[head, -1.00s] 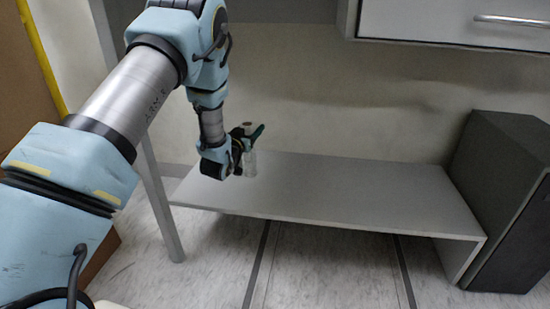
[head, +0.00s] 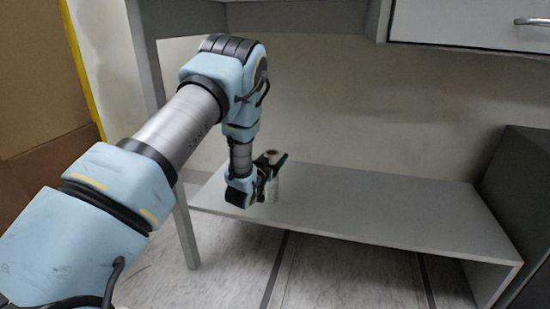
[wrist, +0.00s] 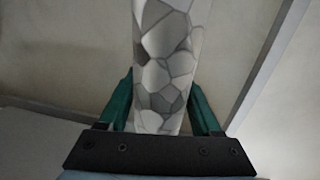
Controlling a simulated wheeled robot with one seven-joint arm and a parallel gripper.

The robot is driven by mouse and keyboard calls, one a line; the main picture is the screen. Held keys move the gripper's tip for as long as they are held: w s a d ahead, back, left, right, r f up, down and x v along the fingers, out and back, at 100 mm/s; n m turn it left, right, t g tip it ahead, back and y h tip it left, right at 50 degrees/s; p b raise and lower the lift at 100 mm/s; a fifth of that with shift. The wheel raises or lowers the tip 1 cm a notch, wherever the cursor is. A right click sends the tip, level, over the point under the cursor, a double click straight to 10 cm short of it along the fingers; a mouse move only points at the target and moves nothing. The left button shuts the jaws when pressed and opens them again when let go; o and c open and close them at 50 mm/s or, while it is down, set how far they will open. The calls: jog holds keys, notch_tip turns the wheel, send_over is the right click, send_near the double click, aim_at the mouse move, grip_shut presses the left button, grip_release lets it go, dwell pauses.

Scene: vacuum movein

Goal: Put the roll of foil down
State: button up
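The roll of foil (head: 272,187) is a slim upright cylinder at the left end of the low grey shelf (head: 370,213). In the wrist view the roll (wrist: 166,65) shows a grey and white stone-like pattern. My gripper (head: 270,172) is around the roll, and in the wrist view its green fingers (wrist: 160,108) stand on both sides, close against it. The roll's lower end appears at or just above the shelf top; I cannot tell whether it touches. Part of the roll is hidden by my gripper.
The shelf top is bare to the right of the roll. A dark cabinet (head: 520,210) stands at the shelf's right end. A grey upright leg (head: 187,225) is at the left, and a drawer unit (head: 470,25) hangs above.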

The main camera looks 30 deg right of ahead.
jog(key=o, duration=0.3)
jog(key=shift+r, duration=0.3)
jog(key=p+v, duration=0.3)
jog(key=v, duration=0.9)
jog(key=shift+s+f+p, duration=0.1)
jog(key=shift+f+p, duration=0.05)
jog(key=shift+p, duration=0.15)
